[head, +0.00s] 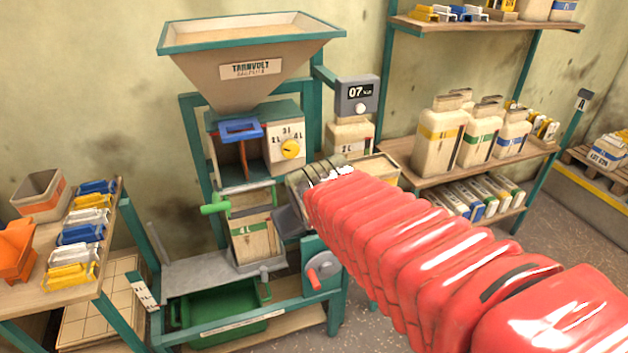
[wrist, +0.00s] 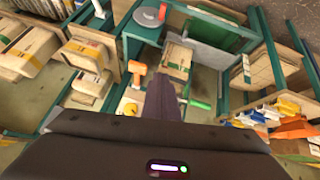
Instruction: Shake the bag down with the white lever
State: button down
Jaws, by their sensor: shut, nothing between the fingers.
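A beige bag (head: 256,238) with a green mark stands under the spout of the filling machine, on its grey platform. It also shows above my fingers in the wrist view (wrist: 177,58). No white lever is plain in the head view; my arm covers part of the machine's right side. A small white piece (wrist: 98,9) shows near the top of the wrist view; I cannot tell whether it is the lever. My gripper (head: 310,180) is right of the bag, in front of the machine. Its dark fingers (wrist: 160,100) are shut and empty.
The green handle (head: 215,204) sticks out left of the bag. A red-handled crank (head: 313,278) is low on the right; a yellow dial (head: 290,149) is above. A green bin (head: 215,308) stands below. Shelves with jugs (head: 440,135) are on the right, a clip table (head: 60,285) on the left.

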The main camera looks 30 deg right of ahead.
jog(key=s+a+g+y, duration=0.1)
jog(key=s+a+y, duration=0.1)
jog(key=s+a, duration=0.8)
jog(key=shift+a+r+n+y, duration=0.3)
jog(key=shift+n, duration=0.1)
jog(key=shift+s, duration=0.15)
